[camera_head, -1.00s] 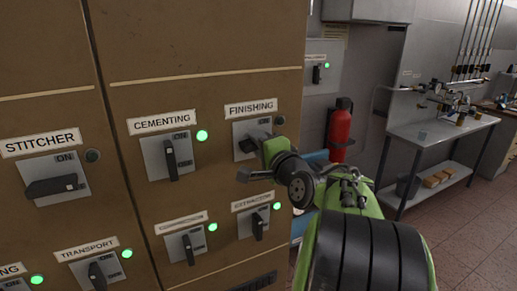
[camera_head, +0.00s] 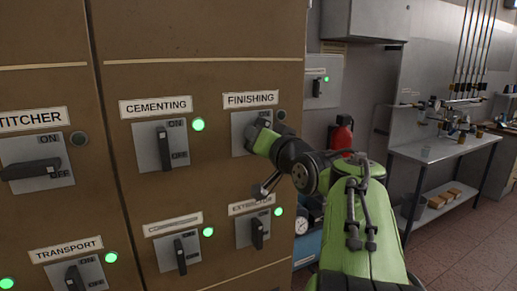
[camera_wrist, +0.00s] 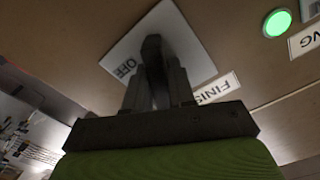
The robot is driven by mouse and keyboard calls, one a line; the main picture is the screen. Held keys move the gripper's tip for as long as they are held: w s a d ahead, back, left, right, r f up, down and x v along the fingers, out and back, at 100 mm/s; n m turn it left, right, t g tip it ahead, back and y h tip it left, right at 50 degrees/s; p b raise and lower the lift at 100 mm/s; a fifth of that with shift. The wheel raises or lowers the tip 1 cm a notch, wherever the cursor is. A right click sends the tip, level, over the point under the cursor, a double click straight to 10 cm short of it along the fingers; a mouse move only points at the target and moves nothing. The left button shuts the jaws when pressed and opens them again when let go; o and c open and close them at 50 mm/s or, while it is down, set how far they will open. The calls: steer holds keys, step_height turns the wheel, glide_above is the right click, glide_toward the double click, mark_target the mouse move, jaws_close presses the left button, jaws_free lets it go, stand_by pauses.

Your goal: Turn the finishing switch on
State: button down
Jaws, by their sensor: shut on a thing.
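The finishing switch is a grey plate (camera_head: 238,131) under the FINISHING label (camera_head: 251,99), with a dark handle. Its round lamp (camera_head: 281,115) is dark. My gripper (camera_head: 252,133) is at this plate and covers most of the handle in the head view. In the wrist view, the dark handle (camera_wrist: 152,52) stands between the two fingers of my gripper (camera_wrist: 158,88), which are shut on it. The word OFF shows on the plate (camera_wrist: 185,42) beside the handle. The handle's exact angle is hard to tell in the head view.
The cementing switch (camera_head: 163,145) has a lit green lamp (camera_head: 198,125). The extractor switch (camera_head: 257,232) sits just below my gripper. The stitcher switch (camera_head: 32,171) is at left, its lamp dark. A red extinguisher (camera_head: 341,133) and a metal table (camera_head: 436,147) stand to the right.

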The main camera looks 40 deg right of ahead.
steer(key=n+b, duration=0.3)
steer(key=n, duration=0.2)
steer(key=shift+f+n, duration=0.1)
steer(key=shift+n, duration=0.2)
stand_by(0.4)
steer(key=c, duration=1)
jaws_free()
steer(key=shift+c, duration=0.2)
steer(key=shift+s, duration=0.1)
steer(key=v, duration=1.5)
steer(key=shift+s+a+b, duration=0.2)
steer(key=shift+s+b, duration=0.1)
